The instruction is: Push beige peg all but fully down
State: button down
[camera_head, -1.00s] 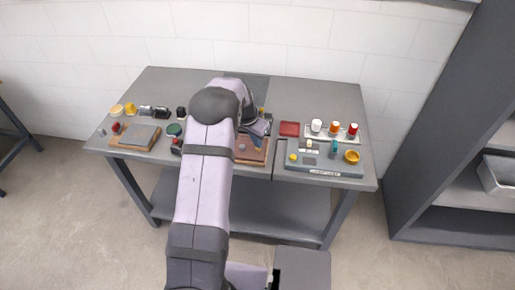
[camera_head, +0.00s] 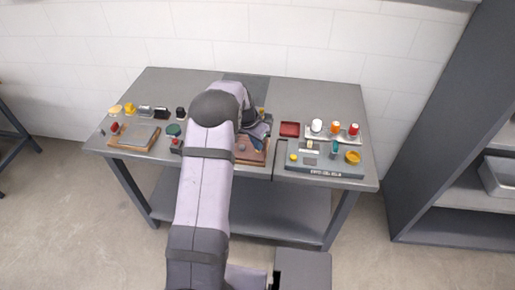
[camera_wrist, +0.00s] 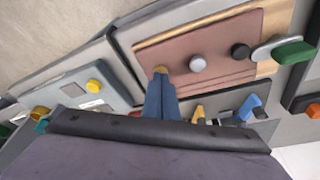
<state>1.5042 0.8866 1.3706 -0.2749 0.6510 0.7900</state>
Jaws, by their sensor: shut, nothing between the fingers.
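A brown board (camera_wrist: 220,25) carries a row of pegs in the wrist view. The beige peg (camera_wrist: 160,69) stands at the left end of the row, right by my fingertips. A light grey peg (camera_wrist: 198,64) is beside it, and a black peg (camera_wrist: 240,51) is further right. My gripper (camera_wrist: 161,76) is shut and empty, with its blue fingertips over or against the beige peg; I cannot tell whether they touch. The peg's lower part is hidden. In the head view my arm covers part of the board (camera_head: 247,158).
A grey panel (camera_wrist: 70,88) with a yellow knob (camera_wrist: 94,86) lies left of the board in the wrist view. A green-handled tool (camera_wrist: 293,52) is at the right.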

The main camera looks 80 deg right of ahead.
notch_tip(320, 180, up, 7)
jog(key=p, duration=0.4)
dwell(0.5)
dwell(0.5)
jog(key=w+a+f+n+y, duration=0.15)
jog(key=a+f+n, duration=0.25)
jog(key=a, duration=0.6)
jog(key=w+a+f+n+y, duration=0.1)
jog(key=a+f+n+y, duration=0.2)
jog(key=a, duration=0.7)
jog(key=w+a+r+n, duration=0.4)
jog(key=w+a+n, duration=0.1)
jog(key=a, duration=0.7)
jog(key=w+a+r+n+t+h, duration=0.1)
jog(key=w+a+r+n, duration=0.3)
jog(key=a, duration=0.8)
jog(key=w+a+r+n, duration=0.4)
jog(key=w+a+n, duration=0.4)
jog(key=a, duration=0.5)
jog(key=w, duration=0.2)
jog(key=shift+w+r+t, duration=0.3)
jog(key=shift+w+r, duration=0.05)
jog(key=shift+w, duration=0.05)
